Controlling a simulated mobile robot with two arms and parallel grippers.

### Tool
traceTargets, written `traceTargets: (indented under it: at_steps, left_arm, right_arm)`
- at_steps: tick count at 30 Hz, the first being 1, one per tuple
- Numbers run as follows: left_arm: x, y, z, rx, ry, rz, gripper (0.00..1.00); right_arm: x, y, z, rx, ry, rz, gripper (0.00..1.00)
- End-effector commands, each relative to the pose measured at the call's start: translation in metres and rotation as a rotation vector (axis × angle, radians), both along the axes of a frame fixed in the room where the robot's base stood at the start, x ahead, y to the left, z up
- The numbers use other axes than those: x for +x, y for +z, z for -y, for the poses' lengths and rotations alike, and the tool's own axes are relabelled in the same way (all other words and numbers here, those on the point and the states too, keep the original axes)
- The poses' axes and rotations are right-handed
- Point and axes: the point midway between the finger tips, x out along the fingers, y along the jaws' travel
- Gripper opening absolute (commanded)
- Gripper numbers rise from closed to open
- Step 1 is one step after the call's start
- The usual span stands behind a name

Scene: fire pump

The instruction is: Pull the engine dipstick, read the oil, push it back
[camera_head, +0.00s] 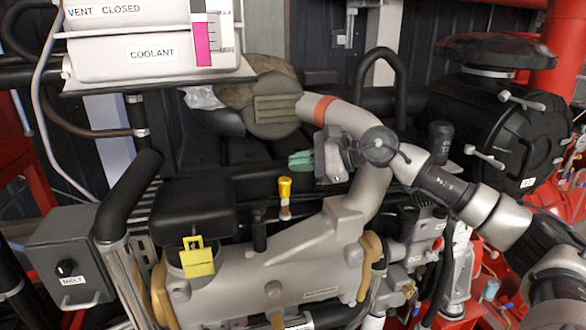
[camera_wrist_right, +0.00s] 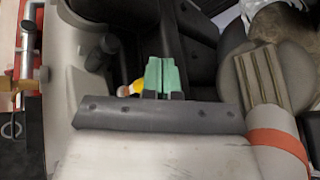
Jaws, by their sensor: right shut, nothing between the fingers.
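The engine dipstick has a yellow handle (camera_head: 285,188) and stands upright at the top of a short tube behind the grey engine cover. My right gripper (camera_head: 299,160), with green fingertips, is just above and slightly to the right of the handle in the head view. It is shut and empty. In the right wrist view the green fingertips (camera_wrist_right: 161,75) are together, and a small part of the yellow handle (camera_wrist_right: 134,88) shows just left of them, partly hidden. I cannot tell whether they touch. The oil marks on the dipstick are hidden. My left gripper is not in view.
A white coolant tank (camera_head: 150,52) hangs at the upper left. A yellow tag (camera_head: 198,260) hangs on the engine below a black cap. A grey switch box (camera_head: 70,260) stands at the left. A black air filter housing (camera_head: 490,115) and thick pipes crowd the right.

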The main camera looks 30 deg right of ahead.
Motion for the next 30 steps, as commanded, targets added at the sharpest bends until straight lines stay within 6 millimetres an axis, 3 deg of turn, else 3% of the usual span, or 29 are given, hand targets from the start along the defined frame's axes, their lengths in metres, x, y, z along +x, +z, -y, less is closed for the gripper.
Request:
traceTargets:
  at_steps: [3,6,12,15,18,22,30]
  left_arm:
    - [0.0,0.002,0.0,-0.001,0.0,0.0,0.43]
    - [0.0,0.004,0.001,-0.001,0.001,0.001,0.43]
    - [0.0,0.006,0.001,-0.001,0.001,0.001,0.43]
    - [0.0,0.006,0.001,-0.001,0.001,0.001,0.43]
    - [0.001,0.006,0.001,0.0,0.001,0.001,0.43]
    - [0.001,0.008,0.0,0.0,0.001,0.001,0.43]
    - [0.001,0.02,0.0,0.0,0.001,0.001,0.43]
  right_arm:
    - [0.014,0.006,-0.022,-0.374,0.214,0.1,0.0]
    - [0.021,0.012,-0.032,-0.695,0.403,0.158,0.0]
    - [0.025,0.051,-0.029,-1.253,0.751,0.169,0.0]
    - [0.02,0.074,-0.023,-1.429,0.873,0.131,0.0]
    - [0.016,0.09,-0.019,-1.53,0.949,0.093,0.0]
    - [0.014,0.095,-0.015,-1.575,0.989,0.067,0.0]
    - [0.025,0.057,-0.012,-1.573,0.992,0.064,0.0]
